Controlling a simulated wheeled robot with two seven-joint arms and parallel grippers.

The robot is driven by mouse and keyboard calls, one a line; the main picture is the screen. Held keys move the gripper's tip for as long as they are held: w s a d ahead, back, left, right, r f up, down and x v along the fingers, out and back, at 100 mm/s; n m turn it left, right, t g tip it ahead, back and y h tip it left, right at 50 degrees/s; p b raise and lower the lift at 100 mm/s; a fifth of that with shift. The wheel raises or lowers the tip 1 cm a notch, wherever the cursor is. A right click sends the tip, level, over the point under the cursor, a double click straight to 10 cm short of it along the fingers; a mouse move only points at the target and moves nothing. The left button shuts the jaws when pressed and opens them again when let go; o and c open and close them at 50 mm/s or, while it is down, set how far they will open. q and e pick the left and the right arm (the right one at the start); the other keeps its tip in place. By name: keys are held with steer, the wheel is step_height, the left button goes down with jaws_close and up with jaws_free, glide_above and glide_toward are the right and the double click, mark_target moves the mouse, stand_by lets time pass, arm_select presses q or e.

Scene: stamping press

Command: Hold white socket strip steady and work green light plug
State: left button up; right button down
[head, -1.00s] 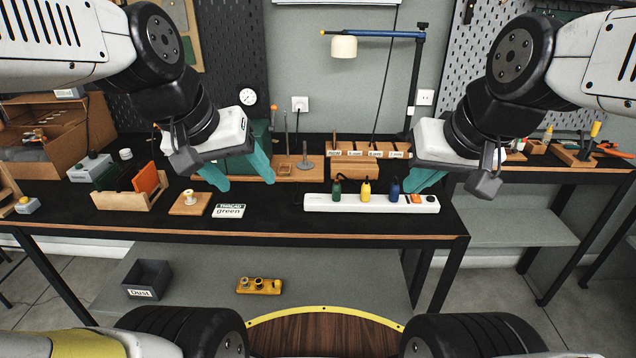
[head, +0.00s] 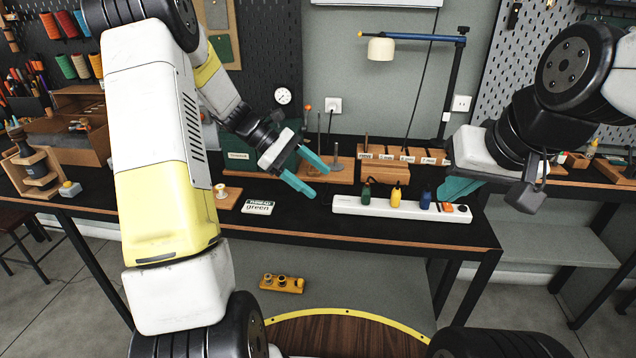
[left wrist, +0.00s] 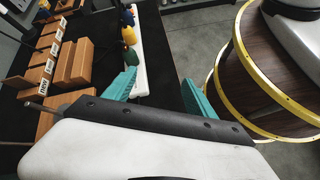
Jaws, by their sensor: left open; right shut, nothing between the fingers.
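The white socket strip (head: 408,209) lies along the front of the black table.
A lamp (head: 381,48) hangs above.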

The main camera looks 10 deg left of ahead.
mark_target(337, 199)
arm_select(q)
steer(key=w+f+n+h, duration=0.1)
steer(key=w+f, duration=0.1)
steer(key=f, duration=0.1)
steer(key=w+a+f+n+h, duration=0.1)
steer(key=w+f+n, duration=0.1)
steer(key=f, duration=0.1)
steer(key=w+f+n+t+h, duration=0.1)
steer(key=w+f+n, duration=0.1)
steer(key=f, duration=0.1)
steer(key=shift+a+h, duration=0.3)
steer(key=shift+d+f, duration=0.2)
steer(key=shift+d, duration=0.15)
steer(key=x, duration=0.7)
steer(key=shift+r, duration=0.1)
jaws_close()
steer(key=shift+f, duration=0.2)
steer(key=shift+o, duration=0.7)
jaws_free()
steer(key=shift+s, duration=0.1)
steer(key=shift+r, duration=0.1)
